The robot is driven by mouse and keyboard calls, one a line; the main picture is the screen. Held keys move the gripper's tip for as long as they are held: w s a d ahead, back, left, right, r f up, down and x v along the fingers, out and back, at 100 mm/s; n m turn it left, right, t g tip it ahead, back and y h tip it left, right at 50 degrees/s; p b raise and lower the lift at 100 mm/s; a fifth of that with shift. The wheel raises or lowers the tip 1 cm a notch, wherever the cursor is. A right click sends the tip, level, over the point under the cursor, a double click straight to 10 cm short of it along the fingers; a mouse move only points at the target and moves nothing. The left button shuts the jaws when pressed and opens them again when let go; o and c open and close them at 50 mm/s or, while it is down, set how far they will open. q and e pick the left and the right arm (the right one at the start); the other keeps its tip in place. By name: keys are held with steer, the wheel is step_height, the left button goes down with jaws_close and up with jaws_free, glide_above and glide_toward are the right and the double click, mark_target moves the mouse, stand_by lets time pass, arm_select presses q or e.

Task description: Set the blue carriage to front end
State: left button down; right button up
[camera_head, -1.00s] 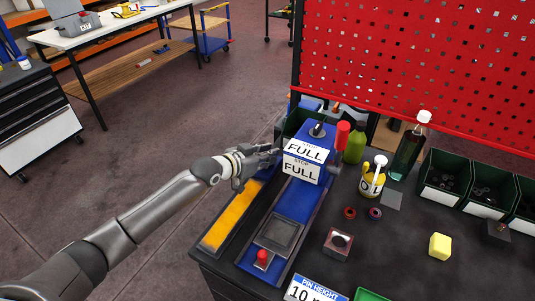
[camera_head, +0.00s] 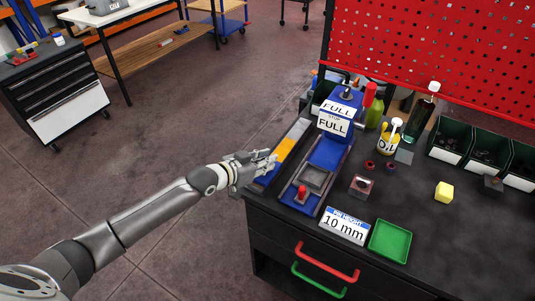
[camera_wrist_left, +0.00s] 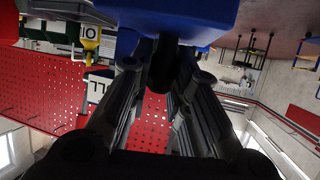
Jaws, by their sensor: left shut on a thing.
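My left gripper (camera_head: 272,161) is over the front part of the slide track (camera_head: 288,147), which has a yellow-orange strip, at the left edge of the dark bench. A bit of the blue carriage (camera_head: 262,181) shows below the fingers, near the track's front end; the rest is hidden by the gripper. In the left wrist view, the blue carriage (camera_wrist_left: 185,14) fills the top middle, and the gripper (camera_wrist_left: 165,75) is shut on its dark knob. I cannot tell whether the carriage touches the end. My right gripper is not in view.
Right of the track stands a blue fixture (camera_head: 328,152) with "FULL" plates and a red knob (camera_head: 302,192). A "10 mm" sign (camera_head: 344,226) and a green tray (camera_head: 390,241) lie at the front. Bottles and bins stand farther back. Floor left of the bench is free.

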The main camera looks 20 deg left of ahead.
arm_select(q)
steer(key=shift+s+a+f, duration=0.1)
steer(key=shift+s, duration=0.3)
steer(key=shift+f, duration=0.1)
steer(key=c, duration=1.6)
jaws_free()
steer(key=shift+s, duration=0.1)
steer(key=shift+o, duration=1.3)
steer(key=shift+s+a+r, duration=0.1)
steer(key=shift+r, duration=0.1)
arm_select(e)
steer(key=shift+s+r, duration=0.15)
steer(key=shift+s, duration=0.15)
arm_select(q)
steer(key=v, duration=1.2)
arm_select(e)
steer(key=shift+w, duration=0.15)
